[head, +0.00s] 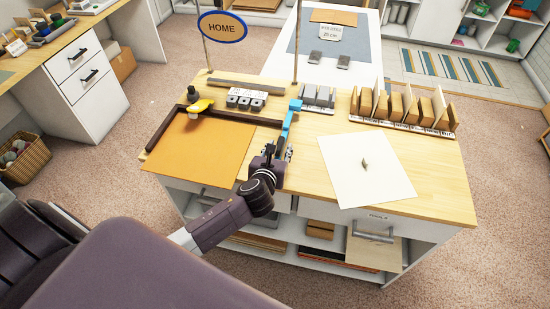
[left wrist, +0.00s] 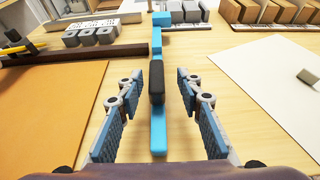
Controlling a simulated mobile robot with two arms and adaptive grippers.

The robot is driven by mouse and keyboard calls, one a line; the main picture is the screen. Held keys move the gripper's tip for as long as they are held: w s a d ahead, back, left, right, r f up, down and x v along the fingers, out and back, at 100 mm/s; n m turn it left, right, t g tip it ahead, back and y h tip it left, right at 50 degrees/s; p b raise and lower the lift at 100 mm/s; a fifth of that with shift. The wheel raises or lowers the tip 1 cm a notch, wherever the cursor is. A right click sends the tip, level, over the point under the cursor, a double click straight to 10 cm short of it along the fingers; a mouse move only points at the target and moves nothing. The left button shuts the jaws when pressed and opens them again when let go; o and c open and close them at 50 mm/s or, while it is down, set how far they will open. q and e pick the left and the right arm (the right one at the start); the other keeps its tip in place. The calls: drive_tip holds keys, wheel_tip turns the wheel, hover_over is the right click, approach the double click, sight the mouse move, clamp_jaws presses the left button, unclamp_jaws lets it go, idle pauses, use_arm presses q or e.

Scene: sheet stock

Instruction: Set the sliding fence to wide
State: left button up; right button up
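The sliding fence (head: 290,117) is a blue bar with a raised blue end, on the wooden worktop right of the orange sheet. In the left wrist view the fence (left wrist: 158,138) runs straight away from me, with a black grip (left wrist: 156,80) on it. My left gripper (head: 271,158) is over the near part of the fence. Its two fingers (left wrist: 157,115) stand apart on either side of the bar and black grip, with visible gaps on both sides. The gripper hides part of the fence in the head view. No width marking is readable. My right gripper is not in view.
A dark rail (head: 160,131) edges the orange sheet (head: 196,150), with a yellow tool (head: 201,106) at its corner. Grey blocks (head: 246,99) stand behind. A white sheet (head: 366,180) with a small object lies right.

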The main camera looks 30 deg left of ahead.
use_arm(q)
drive_tip(key=v, duration=0.8)
drive_tip(key=shift+s+d, duration=0.15)
drive_tip(key=shift+s, duration=0.15)
